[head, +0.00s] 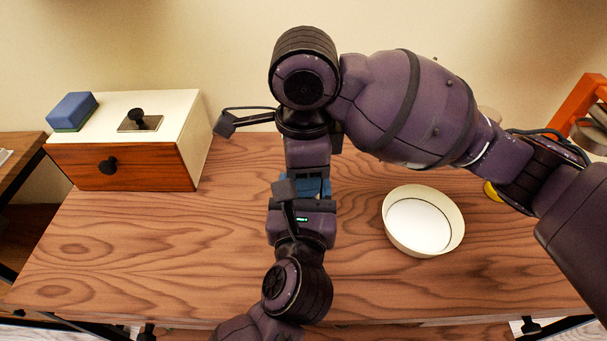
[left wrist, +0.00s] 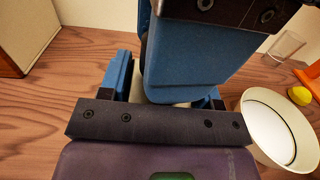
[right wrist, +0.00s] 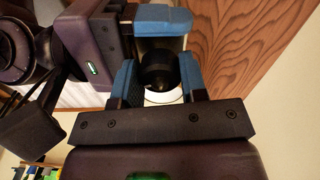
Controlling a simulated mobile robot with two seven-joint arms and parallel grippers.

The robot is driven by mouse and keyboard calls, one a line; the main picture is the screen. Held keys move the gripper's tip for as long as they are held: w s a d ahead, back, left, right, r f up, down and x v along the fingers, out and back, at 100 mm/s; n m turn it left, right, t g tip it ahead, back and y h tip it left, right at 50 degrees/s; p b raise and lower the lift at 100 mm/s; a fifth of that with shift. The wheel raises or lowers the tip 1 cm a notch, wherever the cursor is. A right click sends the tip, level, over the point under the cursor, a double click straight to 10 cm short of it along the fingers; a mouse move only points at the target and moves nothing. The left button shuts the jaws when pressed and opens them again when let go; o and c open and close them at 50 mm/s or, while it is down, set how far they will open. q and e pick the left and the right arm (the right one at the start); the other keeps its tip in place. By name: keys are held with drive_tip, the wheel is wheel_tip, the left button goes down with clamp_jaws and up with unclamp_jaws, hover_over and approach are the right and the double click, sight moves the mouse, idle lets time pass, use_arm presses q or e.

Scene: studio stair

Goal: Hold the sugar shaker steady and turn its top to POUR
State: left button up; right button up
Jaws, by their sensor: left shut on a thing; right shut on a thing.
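The sugar shaker is almost wholly hidden between my grippers in the head view. In the right wrist view its dark round top (right wrist: 158,70) sits between the blue fingers of my right gripper (right wrist: 160,84), which is shut on it. A pale patch of its body (right wrist: 163,97) shows beside the top. My left gripper (head: 314,194) comes in from below in the head view and is shut on the shaker's body. My right gripper (head: 314,180) reaches over from above. The two grippers are very close together. Any POUR mark is hidden.
A cream bowl (head: 394,232) stands on the wooden table (head: 130,240) just right of my grippers. A cream box with a wooden drawer front (head: 130,168) stands at the left, with a blue block (head: 72,110) on top. A yellow thing (head: 492,191) and an orange frame (head: 582,98) are at right.

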drive_tip(key=shift+s+a, duration=0.1)
drive_tip(key=shift+s, duration=0.05)
drive_tip(key=o, duration=1)
drive_tip(key=shift+c, duration=0.2)
drive_tip(key=shift+c, duration=0.3)
